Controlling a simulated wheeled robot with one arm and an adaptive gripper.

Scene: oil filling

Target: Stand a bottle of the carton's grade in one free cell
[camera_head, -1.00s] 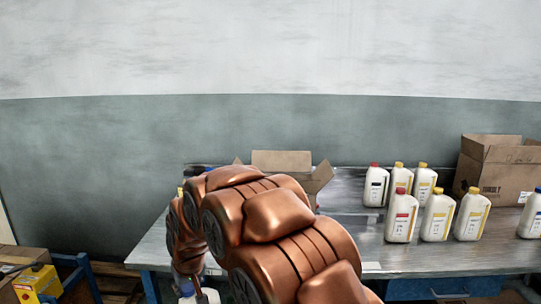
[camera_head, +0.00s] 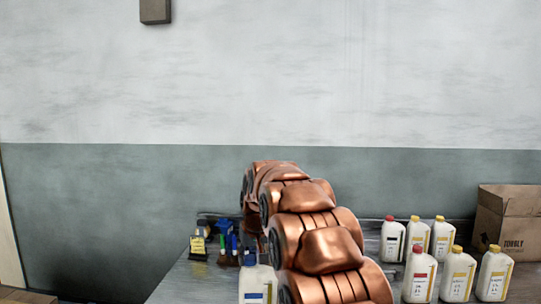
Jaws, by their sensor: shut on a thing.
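A white bottle with a blue label stripe (camera_head: 258,284) hangs upright at my gripper (camera_head: 251,257), low in the picture, left of my copper arm. My gripper is shut on its top; the fingers are mostly hidden and the bottle's lower part is cut off by the frame. The open carton is not visible now; my arm covers the middle of the table. On the right stand white bottles with yellow caps (camera_head: 458,276) and two with red caps (camera_head: 419,275).
The metal table (camera_head: 190,280) runs along the wall. A closed-looking brown box (camera_head: 508,228) stands at the back right. At the back left are a small yellow-and-black item (camera_head: 198,244) and a holder with blue and green pieces (camera_head: 230,252).

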